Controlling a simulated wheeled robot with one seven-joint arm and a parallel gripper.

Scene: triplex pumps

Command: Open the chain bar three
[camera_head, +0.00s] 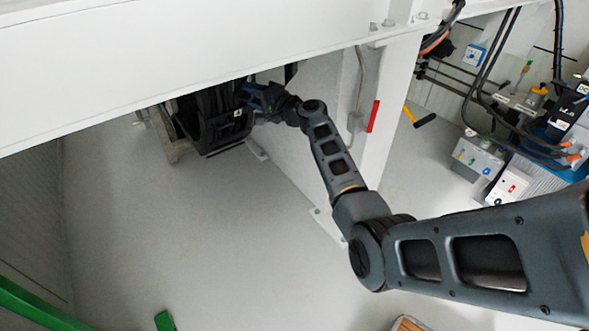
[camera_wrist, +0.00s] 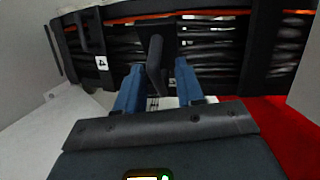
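A black cable chain (camera_head: 212,122) hangs under the white beam in the head view. Its frame carries a small white label (camera_head: 238,113), which also shows in the wrist view (camera_wrist: 101,63); I cannot read it clearly. In the wrist view, a dark upright bar (camera_wrist: 155,48) stands in front of the bundled black cables. My gripper (camera_wrist: 158,68) has its two blue fingers apart, with the bar between them and a gap on either side. I cannot tell how deep the bar sits between them. In the head view my gripper (camera_head: 262,98) is at the chain's right side, partly in shadow.
A white post (camera_head: 372,130) with a red handle (camera_head: 373,116) stands right of my forearm. Grey boxes (camera_head: 478,157) and cables lie at the far right. A green bar (camera_head: 40,308) crosses the lower left. The pale floor (camera_head: 170,230) at the left is clear.

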